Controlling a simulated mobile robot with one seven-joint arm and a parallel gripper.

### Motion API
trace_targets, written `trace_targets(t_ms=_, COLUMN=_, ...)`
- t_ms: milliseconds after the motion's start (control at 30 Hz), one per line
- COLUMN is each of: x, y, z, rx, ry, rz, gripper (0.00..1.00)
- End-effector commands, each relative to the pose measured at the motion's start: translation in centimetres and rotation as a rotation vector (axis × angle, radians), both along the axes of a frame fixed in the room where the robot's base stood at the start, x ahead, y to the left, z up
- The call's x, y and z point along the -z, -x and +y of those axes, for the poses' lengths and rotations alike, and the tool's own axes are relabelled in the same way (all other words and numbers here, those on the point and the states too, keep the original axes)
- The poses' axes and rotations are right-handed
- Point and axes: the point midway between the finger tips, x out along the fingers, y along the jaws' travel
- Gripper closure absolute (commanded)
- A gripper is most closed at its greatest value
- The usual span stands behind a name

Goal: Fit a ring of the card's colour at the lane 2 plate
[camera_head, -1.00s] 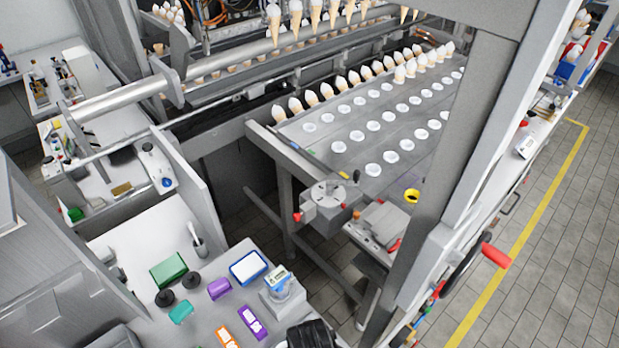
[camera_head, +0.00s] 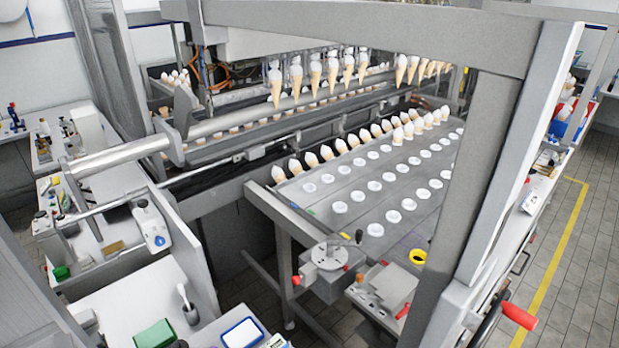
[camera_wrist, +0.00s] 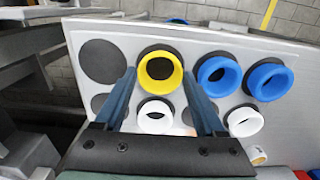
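My gripper (camera_wrist: 159,82) shows in the wrist view with its two blue fingers wide apart. A yellow ring (camera_wrist: 160,70) on a dark round pad of a pale board (camera_wrist: 285,125) appears between the fingertips. I cannot tell whether the fingers touch it. Two blue rings (camera_wrist: 219,76) (camera_wrist: 270,82) sit to its right, and white rings (camera_wrist: 155,115) (camera_wrist: 244,121) sit below. I cannot make out which card or lane is meant.
A grey machine post (camera_head: 485,180) stands in front of the bed's right side. A round hand-wheel fixture (camera_head: 328,257) and a small panel with red handles (camera_head: 385,290) sit at the bed's near end. Rows of cones (camera_head: 340,147) stand behind the rings. Tiled floor (camera_head: 570,290) is clear at right.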

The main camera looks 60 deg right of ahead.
Motion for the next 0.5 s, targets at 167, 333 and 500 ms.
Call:
trace_targets(t_ms=167, x=0.0, y=0.0, z=0.0, rx=0.000, ry=0.000, rz=0.000, gripper=0.60)
trace_targets(t_ms=333, x=-0.5, y=0.0, z=0.0, rx=0.000, ry=0.000, rz=0.000, gripper=0.60)
trace_targets(t_ms=500, x=-1.4, y=0.0, z=0.0, rx=-0.001, ry=0.000, rz=0.000, gripper=0.60)
